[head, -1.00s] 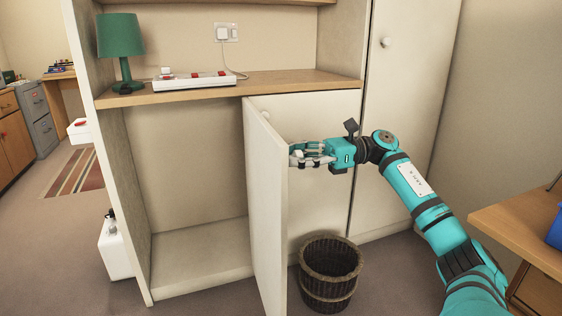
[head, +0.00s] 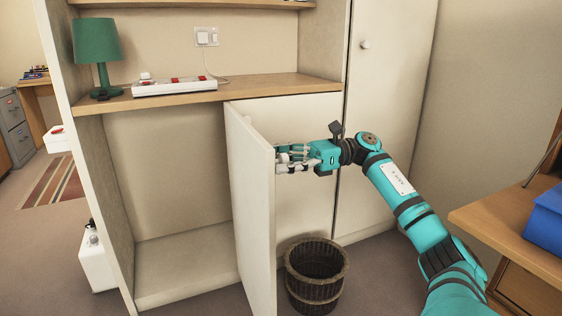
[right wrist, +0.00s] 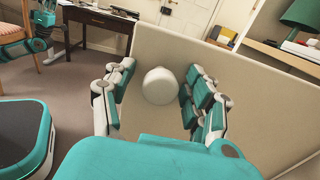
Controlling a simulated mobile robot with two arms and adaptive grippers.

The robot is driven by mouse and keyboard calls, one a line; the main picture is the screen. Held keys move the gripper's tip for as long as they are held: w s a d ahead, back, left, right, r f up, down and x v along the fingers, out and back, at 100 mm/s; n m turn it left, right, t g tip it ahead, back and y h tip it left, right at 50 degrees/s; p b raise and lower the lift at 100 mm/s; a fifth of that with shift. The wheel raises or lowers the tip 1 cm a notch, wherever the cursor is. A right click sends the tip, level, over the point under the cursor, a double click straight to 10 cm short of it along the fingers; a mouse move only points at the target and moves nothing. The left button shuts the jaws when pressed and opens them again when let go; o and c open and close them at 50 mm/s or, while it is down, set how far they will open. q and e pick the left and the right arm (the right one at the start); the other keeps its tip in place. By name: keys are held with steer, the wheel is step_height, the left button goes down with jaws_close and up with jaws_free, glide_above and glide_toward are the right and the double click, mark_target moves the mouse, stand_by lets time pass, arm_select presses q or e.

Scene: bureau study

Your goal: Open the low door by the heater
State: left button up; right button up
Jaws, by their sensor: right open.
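The low cream door (head: 252,215) of the cabinet stands well open, swung out toward me, with its bare compartment showing to its left. Its round white knob (right wrist: 160,86) shows in the right wrist view, between the parted fingers of my right gripper (right wrist: 155,92). The fingers are open and lie on either side of the knob, without a visible grip on it. In the head view my right gripper (head: 283,160) is at the door's right face, and its fingertips overlap the door edge. What looks like my left gripper (right wrist: 42,22) is small in the wrist view's upper left corner.
A wicker basket (head: 317,285) stands on the floor right of the door. A green lamp (head: 97,50) and power strip (head: 173,86) are on the shelf above. A wooden desk (head: 500,220) is at the right. White units (head: 97,262) stand at the left.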

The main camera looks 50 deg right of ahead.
steer(key=v, duration=0.7)
steer(key=shift+s+d, duration=0.15)
steer(key=shift+d, duration=0.05)
stand_by(0.4)
